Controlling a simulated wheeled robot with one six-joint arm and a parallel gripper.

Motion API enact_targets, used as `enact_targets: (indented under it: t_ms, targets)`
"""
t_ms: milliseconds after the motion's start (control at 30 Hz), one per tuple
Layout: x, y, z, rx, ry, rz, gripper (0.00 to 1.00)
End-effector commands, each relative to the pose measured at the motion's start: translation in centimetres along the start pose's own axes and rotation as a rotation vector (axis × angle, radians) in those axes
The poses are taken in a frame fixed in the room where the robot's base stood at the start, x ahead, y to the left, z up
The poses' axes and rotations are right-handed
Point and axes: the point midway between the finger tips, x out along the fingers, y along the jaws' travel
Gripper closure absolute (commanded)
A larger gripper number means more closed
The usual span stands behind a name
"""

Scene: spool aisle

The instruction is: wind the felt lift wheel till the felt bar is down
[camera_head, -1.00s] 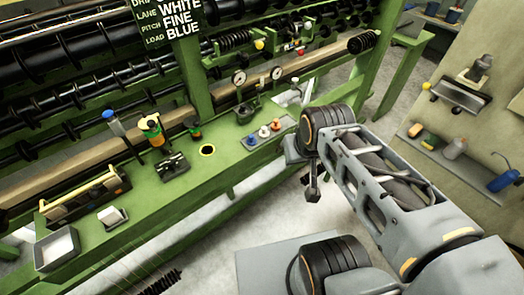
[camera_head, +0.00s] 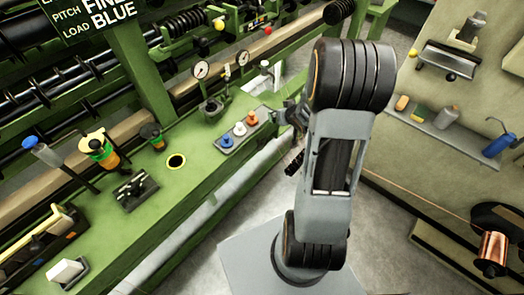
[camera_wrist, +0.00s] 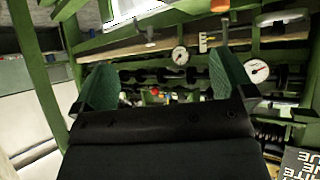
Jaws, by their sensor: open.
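My gripper (camera_wrist: 165,82) shows in the wrist view as two green fingers spread wide, with nothing between them. In the head view it is mostly hidden by my arm, near the right end of the green bench. No wheel is clearly marked as the felt lift wheel. A small dark round fitting (camera_head: 212,107) stands on the bench below two gauges, but I cannot tell whether it is that wheel. A long tan bar (camera_head: 128,128) runs behind the bench; I cannot tell whether it is the felt bar, or its height.
Gauges (camera_head: 201,68) stand behind. Floor shows between.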

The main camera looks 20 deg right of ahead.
Motion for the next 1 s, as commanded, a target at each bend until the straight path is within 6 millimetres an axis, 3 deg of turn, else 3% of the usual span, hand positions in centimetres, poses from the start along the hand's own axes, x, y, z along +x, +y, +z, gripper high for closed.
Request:
enact_targets:
  t_ms: [33,133,300,433,600,700,1000]
  targets:
    - [2.6,0.8,3.7,0.044,0.021,-0.061,0.00]
    - [5.0,0.9,8.3,0.140,0.095,-0.208,0.00]
    - [6.3,0.0,14.9,0.343,0.214,-0.448,0.00]
    - [5.8,-0.6,18.3,0.488,0.291,-0.586,0.00]
    - [4.9,-1.2,20.6,0.609,0.359,-0.697,0.00]
    - [4.8,-1.5,20.9,0.644,0.380,-0.729,0.00]
    - [7.7,-4.0,18.4,0.652,0.387,-0.746,0.00]
